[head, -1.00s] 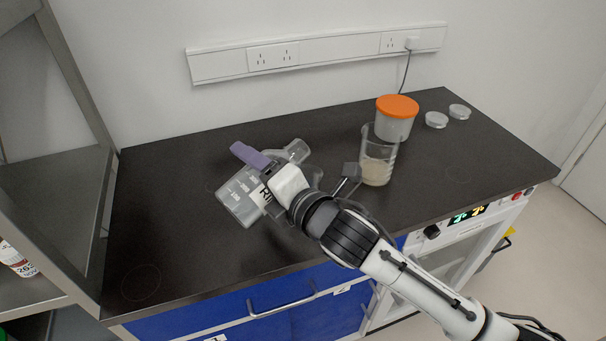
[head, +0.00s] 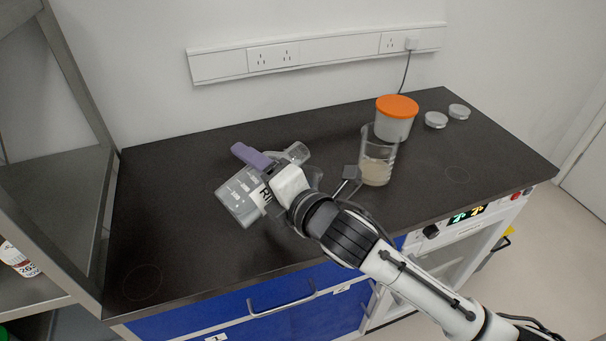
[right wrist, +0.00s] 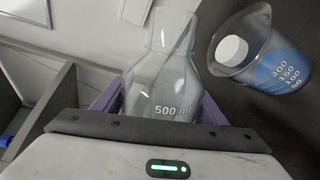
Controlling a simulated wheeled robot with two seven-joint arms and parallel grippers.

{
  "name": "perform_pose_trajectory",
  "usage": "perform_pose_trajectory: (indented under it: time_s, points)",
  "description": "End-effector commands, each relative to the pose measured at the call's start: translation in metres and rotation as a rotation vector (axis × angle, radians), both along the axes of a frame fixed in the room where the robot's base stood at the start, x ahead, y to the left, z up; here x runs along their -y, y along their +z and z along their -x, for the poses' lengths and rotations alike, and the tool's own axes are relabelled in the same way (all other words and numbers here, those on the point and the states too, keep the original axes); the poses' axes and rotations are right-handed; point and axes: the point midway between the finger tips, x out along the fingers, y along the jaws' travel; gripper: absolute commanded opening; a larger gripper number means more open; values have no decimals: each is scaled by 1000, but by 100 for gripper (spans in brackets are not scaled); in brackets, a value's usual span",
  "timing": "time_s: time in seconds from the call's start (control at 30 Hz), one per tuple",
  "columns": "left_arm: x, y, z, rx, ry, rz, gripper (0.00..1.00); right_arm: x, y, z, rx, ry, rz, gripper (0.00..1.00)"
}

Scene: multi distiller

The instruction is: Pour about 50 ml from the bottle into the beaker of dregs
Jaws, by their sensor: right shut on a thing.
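The bottle is a clear, flask-shaped vessel (head: 236,202) with white graduations, strongly tilted, its mouth toward the upper right. My right gripper (head: 265,172), with purple fingers, is shut on it above the worktop. In the right wrist view the bottle (right wrist: 165,78) shows "500 ml" between the fingers. The beaker of dregs (head: 376,170) stands upright on the worktop to the right, apart from the bottle, with a little beige content. The right wrist view shows a graduated beaker (right wrist: 262,55) with a blue area and a pale round shape; I cannot tell what these are. My left gripper is out of view.
A tub with an orange lid (head: 396,108) stands just behind the beaker. Two small clear dishes (head: 436,120) lie farther right. A metal shelf unit (head: 50,150) borders the left side. The dark worktop (head: 160,225) is clear at left and front.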

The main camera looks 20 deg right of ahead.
Motion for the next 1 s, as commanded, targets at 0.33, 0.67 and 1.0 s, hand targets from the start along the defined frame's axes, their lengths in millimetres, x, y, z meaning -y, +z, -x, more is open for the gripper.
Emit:
perform_pose_trajectory:
  time_s: [0.33,0.67,1.0]
  points:
    - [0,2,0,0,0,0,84,-1,4,0,-1,2,-23,18]
    - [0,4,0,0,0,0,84,-2,4,0,-9,2,-42,18]
    - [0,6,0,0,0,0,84,-2,4,0,-17,2,-59,18]
